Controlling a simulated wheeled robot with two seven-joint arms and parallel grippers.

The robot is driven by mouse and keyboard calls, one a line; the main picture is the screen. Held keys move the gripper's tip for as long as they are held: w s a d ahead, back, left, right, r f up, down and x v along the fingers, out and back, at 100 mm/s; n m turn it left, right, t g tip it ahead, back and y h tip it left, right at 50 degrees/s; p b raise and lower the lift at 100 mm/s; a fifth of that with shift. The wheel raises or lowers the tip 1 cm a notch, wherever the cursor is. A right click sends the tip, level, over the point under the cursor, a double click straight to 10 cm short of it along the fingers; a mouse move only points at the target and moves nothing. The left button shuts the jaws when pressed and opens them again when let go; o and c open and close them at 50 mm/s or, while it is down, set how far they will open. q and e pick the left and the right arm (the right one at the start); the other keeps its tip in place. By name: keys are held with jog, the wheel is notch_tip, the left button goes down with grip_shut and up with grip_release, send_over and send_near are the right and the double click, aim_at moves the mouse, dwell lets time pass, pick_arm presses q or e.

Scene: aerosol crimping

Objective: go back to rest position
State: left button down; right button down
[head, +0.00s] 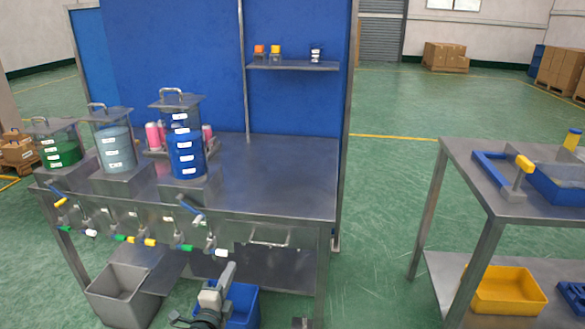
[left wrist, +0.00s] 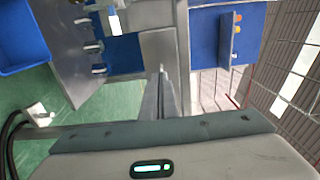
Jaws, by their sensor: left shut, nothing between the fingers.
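My left gripper (head: 229,274) is low in the middle of the head view, in front of the steel workbench (head: 270,180) and below its top. It points up and away from me. In the left wrist view, the fingers of my left gripper (left wrist: 162,75) are together with nothing between them. My right gripper does not show in either view.
Green, pale and blue canisters (head: 186,153) stand on the bench above several valves. A blue bin (head: 243,304) is right beside my left gripper, and a grey bin (head: 120,292) is left. A side table (head: 468,170) stands right, with open floor (head: 375,240) between.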

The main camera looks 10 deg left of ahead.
pick_arm(q)
jog(key=s+d+f+n+g+p, duration=0.15)
jog(key=s+f+n+g, duration=0.3)
jog(key=s+f, duration=0.65)
jog(key=s+f+n+g+p, duration=0.25)
jog(key=s+f+n, duration=0.4)
jog(key=f, duration=0.95)
jog(key=s+d+f+n+g, duration=0.1)
jog(key=s+f, duration=0.3)
jog(key=s, duration=0.4)
jog(key=s+d+f+n+g, duration=0.2)
jog(key=s+f, duration=0.2)
jog(key=s, duration=0.5)
jog(key=s+d+f+n+g, duration=0.1)
jog(key=s+f+n+g, duration=0.1)
jog(key=s+f, duration=0.3)
jog(key=s+p, duration=0.1)
jog(key=s, duration=0.2)
jog(key=shift+s+d+h, duration=0.3)
jog(key=shift+d, duration=0.1)
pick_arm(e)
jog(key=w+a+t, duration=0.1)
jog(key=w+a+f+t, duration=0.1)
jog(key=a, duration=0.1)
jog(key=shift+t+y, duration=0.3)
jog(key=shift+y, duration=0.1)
